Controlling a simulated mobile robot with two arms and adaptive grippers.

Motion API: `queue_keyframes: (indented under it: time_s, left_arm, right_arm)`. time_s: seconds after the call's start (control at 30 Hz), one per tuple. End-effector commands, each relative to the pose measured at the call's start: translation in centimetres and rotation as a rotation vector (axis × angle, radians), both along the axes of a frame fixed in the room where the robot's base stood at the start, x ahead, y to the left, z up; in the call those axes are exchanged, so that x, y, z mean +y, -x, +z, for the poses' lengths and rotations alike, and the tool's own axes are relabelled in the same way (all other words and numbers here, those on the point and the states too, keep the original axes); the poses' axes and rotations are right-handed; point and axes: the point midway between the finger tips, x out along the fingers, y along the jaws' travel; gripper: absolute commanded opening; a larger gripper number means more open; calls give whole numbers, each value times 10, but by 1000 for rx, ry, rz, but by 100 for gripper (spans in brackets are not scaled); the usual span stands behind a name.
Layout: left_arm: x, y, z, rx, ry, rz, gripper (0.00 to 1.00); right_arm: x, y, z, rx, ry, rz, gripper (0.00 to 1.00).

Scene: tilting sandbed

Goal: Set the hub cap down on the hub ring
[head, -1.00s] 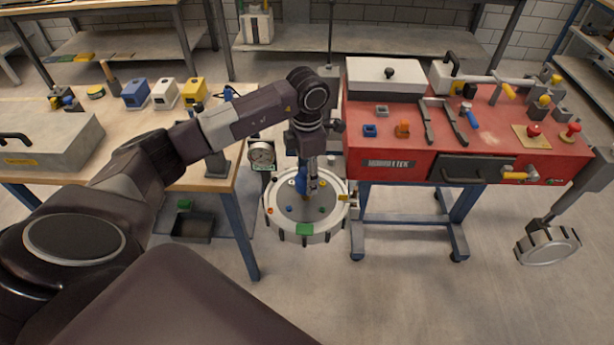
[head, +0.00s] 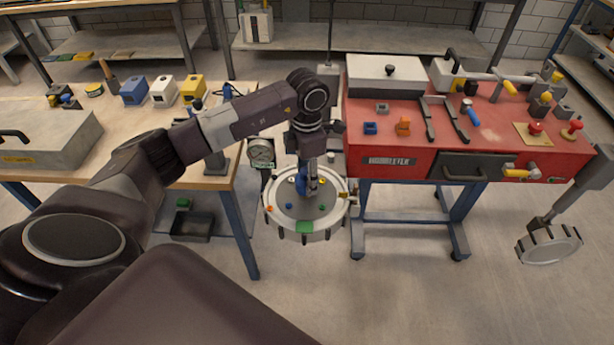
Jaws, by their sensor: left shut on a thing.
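My left gripper (head: 308,192) points straight down over the middle of the round sandbed (head: 335,232), which has a pale rim and a grey surface. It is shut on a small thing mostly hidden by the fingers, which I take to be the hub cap. A blue part (head: 301,183) shows beside the fingers; I cannot tell whether it belongs to the gripper or to the held thing. The hub ring is not clearly visible below the gripper, and I cannot tell whether the held thing touches it.
Several small coloured markers lie around the bed, with a green block (head: 304,227) at its front. A dial gauge (head: 261,153) stands at its left. A red cart (head: 392,142) with tools is close on the right, a wooden workbench (head: 225,182) on the left.

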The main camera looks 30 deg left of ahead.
Motion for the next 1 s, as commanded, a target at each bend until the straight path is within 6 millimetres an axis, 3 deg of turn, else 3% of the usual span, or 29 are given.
queue_keyframes:
  time_s: [0.4, 1.0]
  left_arm:
    - [0, 0, -13, 0, 0, 0, 20]
    - [0, 0, -18, 1, -1, 0, 20]
  right_arm:
    - [0, 0, -11, 0, 0, 0, 49]
    - [-1, 0, -15, 1, 0, 0, 49]
